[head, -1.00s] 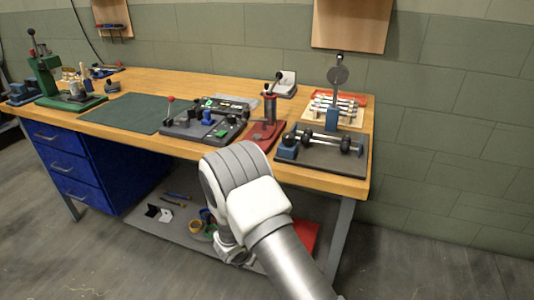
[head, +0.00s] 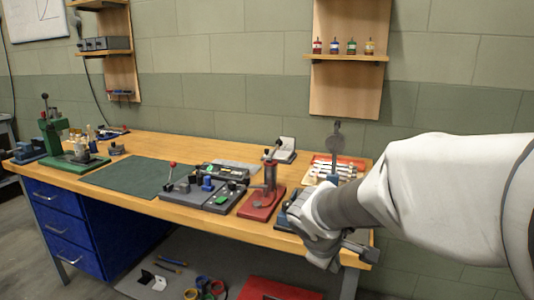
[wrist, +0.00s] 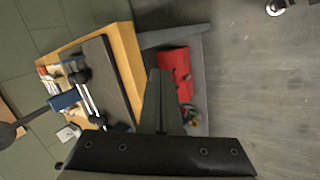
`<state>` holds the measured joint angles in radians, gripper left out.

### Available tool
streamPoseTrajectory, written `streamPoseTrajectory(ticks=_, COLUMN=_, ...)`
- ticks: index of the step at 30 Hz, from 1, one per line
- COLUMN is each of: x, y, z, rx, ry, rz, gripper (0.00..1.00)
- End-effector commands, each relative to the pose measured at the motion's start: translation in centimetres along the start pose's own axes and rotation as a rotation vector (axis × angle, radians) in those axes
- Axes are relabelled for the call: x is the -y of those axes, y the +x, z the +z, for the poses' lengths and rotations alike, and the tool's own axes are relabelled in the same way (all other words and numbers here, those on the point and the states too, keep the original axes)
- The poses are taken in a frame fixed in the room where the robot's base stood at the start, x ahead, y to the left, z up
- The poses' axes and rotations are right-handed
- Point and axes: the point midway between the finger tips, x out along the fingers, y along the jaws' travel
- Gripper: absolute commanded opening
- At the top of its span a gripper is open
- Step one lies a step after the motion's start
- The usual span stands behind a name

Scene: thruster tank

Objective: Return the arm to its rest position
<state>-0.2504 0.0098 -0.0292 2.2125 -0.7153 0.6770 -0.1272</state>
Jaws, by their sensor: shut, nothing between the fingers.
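My arm (head: 430,200) reaches in from the right in the head view, white and bent. Its wrist end hangs over the front right corner of the workbench (head: 150,205) and covers part of a grey fixture there. In the wrist view my gripper (wrist: 160,75) shows as dark fingers together, with nothing between them. Beyond them lie the bench edge, the lower shelf and the floor. The fingertips are hard to make out in the head view.
A red press (head: 264,195), a grey control block (head: 205,192), a green mat (head: 130,172) and a green press (head: 75,150) stand on the bench. A red case (head: 275,289) lies on the lower shelf. Open floor (wrist: 265,90) shows in the wrist view.

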Motion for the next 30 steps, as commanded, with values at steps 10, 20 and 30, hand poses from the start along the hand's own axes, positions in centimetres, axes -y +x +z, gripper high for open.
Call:
streamPoseTrajectory(ticks=10, x=2.3, y=-7.8, z=7.8, rx=-0.063, ry=0.500, rz=-0.115, gripper=0.00)
streamPoseTrajectory(ticks=20, x=6.9, y=-12.9, z=11.4, rx=-0.161, ry=0.857, rz=-0.248, gripper=0.00)
streamPoseTrajectory(ticks=30, x=5.2, y=-19.0, z=11.7, rx=-0.191, ry=0.940, rz=-0.294, gripper=0.00)
